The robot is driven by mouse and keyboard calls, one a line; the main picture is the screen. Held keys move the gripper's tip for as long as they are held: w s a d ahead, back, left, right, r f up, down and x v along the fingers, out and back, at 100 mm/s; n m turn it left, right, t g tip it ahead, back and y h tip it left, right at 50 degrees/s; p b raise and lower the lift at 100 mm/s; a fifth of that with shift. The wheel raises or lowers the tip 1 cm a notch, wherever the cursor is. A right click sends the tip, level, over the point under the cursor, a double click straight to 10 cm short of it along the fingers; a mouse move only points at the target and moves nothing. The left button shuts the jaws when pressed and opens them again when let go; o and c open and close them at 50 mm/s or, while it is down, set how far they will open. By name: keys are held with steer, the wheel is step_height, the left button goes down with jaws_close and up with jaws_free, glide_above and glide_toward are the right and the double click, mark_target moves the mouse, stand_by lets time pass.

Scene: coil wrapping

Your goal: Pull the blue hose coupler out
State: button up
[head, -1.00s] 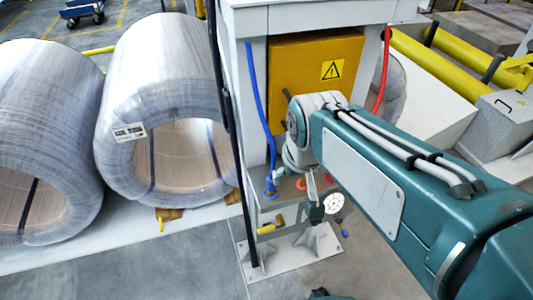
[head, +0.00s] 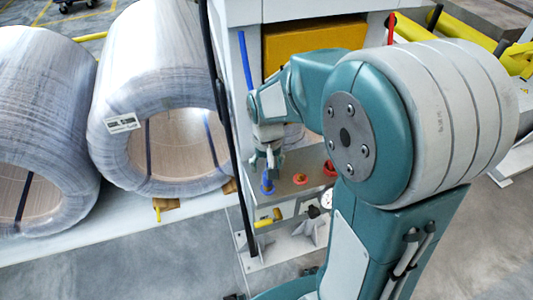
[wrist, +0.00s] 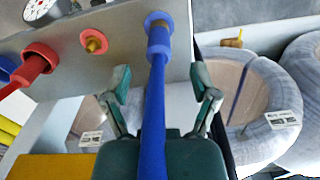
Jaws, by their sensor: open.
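The blue hose coupler (wrist: 158,38) sits on a blue ring in the grey metal panel in the wrist view. A blue hose (wrist: 154,110) runs from it toward the camera, between my fingers. In the head view the coupler (head: 267,187) shows at the panel's left end, just below my gripper (head: 265,163). My gripper (wrist: 160,82) is open in the wrist view. One finger is on each side of the hose, with visible gaps, and the fingertips are short of the coupler. My gripper hides part of the hose in the head view.
A red coupler (wrist: 38,58) and an empty red-ringed brass port (wrist: 94,41) share the panel. A gauge (wrist: 40,10) is close by. A black upright bar (head: 228,130) stands just left of my gripper. Wrapped coils (head: 165,110) lie further left.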

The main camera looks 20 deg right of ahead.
step_height(320, 180, down, 6)
steer(key=shift+r, duration=0.1)
jaws_close()
steer(key=shift+r, duration=0.15)
stand_by(0.4)
